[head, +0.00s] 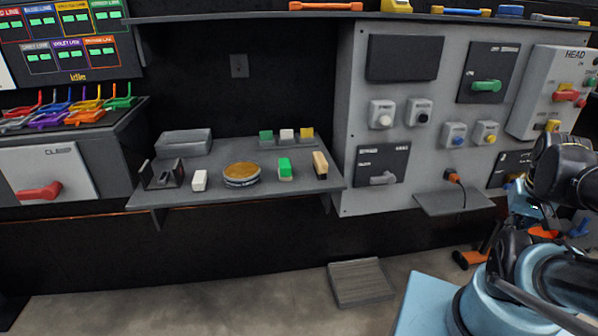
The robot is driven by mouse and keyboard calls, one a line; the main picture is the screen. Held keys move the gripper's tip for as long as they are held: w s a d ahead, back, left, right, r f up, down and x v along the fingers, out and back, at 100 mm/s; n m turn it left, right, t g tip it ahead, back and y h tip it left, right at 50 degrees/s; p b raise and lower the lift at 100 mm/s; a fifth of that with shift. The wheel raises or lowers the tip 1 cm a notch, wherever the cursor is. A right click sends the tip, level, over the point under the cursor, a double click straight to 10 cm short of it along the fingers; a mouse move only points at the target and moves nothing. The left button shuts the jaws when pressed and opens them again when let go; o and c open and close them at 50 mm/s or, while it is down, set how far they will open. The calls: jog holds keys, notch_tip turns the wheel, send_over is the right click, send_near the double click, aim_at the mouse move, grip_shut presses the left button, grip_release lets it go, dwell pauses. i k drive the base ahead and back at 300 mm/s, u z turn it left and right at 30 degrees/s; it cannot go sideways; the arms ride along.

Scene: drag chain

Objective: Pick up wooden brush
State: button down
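A small upright tan block (320,165) stands near the right end of the grey shelf (220,153). It looks most like the wooden brush, but it is too small to make out bristles. My arm shows at the right edge, well away from the shelf. I cannot make out my gripper there.
A grey tray (184,142) and a dark holder (162,175) sit at the shelf's left. Small coloured blocks (286,135) stand at its back. A grey control panel (352,185) rises to its right. A grey step (360,282) lies on the floor.

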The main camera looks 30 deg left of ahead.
aim_at(320, 166)
jog(key=u, duration=2.55)
jog(key=k, duration=0.45)
jog(key=z, duration=1.75)
